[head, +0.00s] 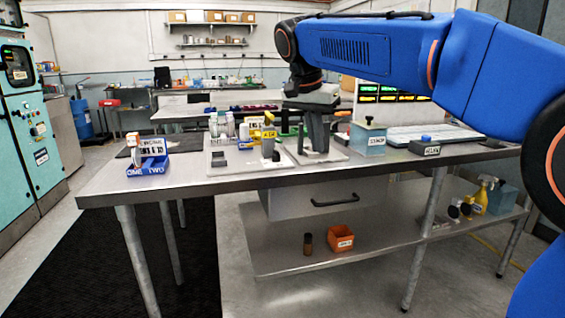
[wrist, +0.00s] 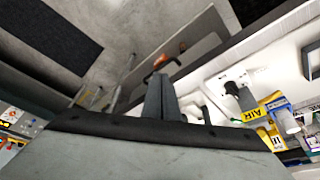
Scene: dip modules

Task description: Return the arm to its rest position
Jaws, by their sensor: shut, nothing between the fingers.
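My blue arm (head: 360,50) reaches in from the right in the head view, over the metal workbench (head: 110,187). My gripper (head: 318,150) hangs below the wrist, pointing down over a pale plate on the bench, its fingers together and empty. Whether the fingertips touch the plate I cannot tell. In the wrist view, the shut fingers of my gripper (wrist: 160,95) show at the middle, past the dark edge of the gripper body.
Left of my gripper stand white bottles (head: 222,128) and a yellow AIR label (head: 268,134). A blue ONE/TWO bin (head: 148,167) sits far left. An orange bin (head: 341,239) lies on the lower shelf. The bench's front left is clear.

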